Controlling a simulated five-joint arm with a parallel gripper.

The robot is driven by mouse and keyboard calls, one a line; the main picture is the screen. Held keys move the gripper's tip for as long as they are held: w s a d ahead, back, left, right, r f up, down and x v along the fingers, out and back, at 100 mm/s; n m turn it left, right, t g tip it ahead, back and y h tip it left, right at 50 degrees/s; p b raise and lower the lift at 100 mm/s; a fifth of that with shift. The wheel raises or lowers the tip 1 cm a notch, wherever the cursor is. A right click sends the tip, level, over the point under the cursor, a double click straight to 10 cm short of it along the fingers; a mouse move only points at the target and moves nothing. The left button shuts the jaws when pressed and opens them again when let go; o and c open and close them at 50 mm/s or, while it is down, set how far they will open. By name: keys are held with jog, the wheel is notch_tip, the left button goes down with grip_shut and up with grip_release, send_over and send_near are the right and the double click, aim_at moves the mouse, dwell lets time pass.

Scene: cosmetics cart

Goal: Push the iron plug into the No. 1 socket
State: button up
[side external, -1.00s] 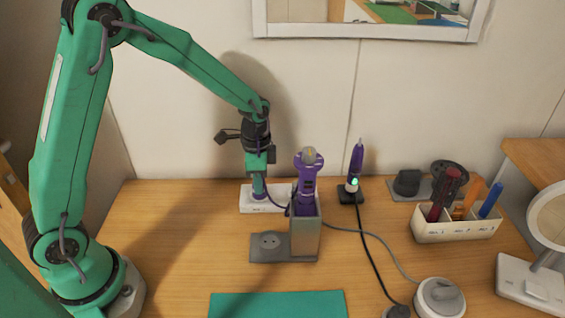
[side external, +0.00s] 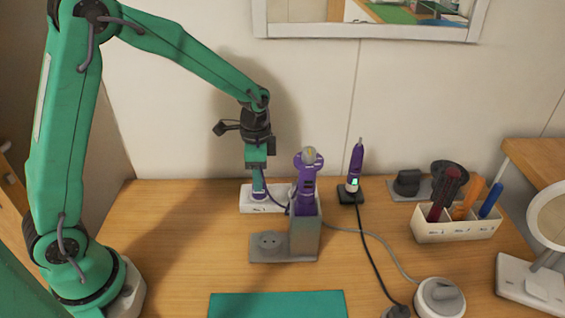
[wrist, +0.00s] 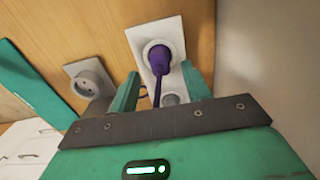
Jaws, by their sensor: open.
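The purple iron plug (wrist: 158,57) sits at the socket at the far end of the white power strip (wrist: 138,38) in the wrist view. How deep it sits is hard to tell. Its purple cord runs back across the strip, and another round socket (wrist: 170,99) shows nearer me, partly covered. In the side view the plug (side external: 259,186) stands upright at the left end of the strip (side external: 250,209), whose label is too small to read surely. My gripper (wrist: 160,85) is open, its green fingers apart on either side of the strip and cord. It is above the plug.
The purple curling iron (side external: 307,180) stands in a grey holder (side external: 304,238) just right of the strip. A purple tool (side external: 356,165) stands on a black base. An organizer (side external: 455,230) stands right. A green mat (side external: 278,304) lies in front. The wall is close behind.

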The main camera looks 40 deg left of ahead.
jog(key=shift+r, duration=2.55)
jog(key=shift+r, duration=0.1)
jog(key=shift+s+r, duration=0.3)
jog(key=shift+r, duration=0.2)
jog(key=s+a+r+n+t, duration=0.1)
jog(key=s+r+n, duration=0.3)
jog(key=s, duration=0.5)
jog(key=s+a+r+n+t, duration=0.1)
jog(key=s+r+n+t, duration=0.3)
jog(key=s+r, duration=0.3)
jog(key=shift+s+a+r+n+t, duration=0.25)
jog(key=shift+s+n, duration=0.25)
jog(key=shift+s, duration=1)
jog(key=shift+f, duration=0.1)
jog(key=shift+c, duration=0.2)
